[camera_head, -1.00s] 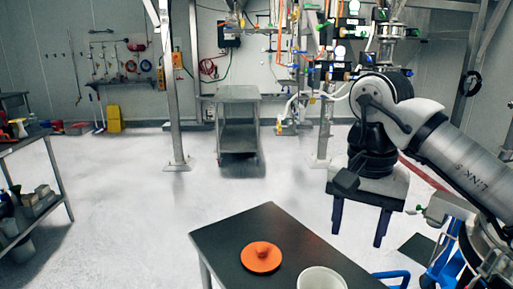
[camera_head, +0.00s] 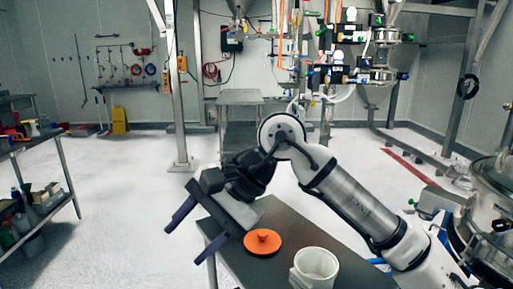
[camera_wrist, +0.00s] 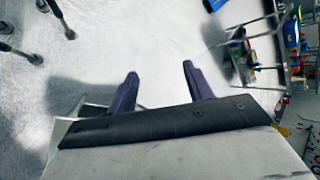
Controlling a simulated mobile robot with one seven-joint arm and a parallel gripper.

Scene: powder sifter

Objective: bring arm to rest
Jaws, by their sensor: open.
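My gripper (camera_head: 188,230) is at the left of my arm in the head view, tilted down and to the left, beside and above the left edge of the dark table. Its two purple fingers stand apart with nothing between them. In the wrist view the fingers (camera_wrist: 160,85) also show apart and empty, over pale floor. An orange lid (camera_head: 263,242) with a knob lies flat on the table, right of my gripper and apart from it. A white container (camera_head: 314,268) stands on the table to the right of the lid.
The dark table (camera_head: 300,230) is in front, partly behind my arm. A metal vessel (camera_head: 490,215) stands at the right. A shelf rack (camera_head: 40,160) with items is at the left. A steel cart (camera_head: 240,110) stands at the back. Open floor (camera_head: 120,200) lies to the left.

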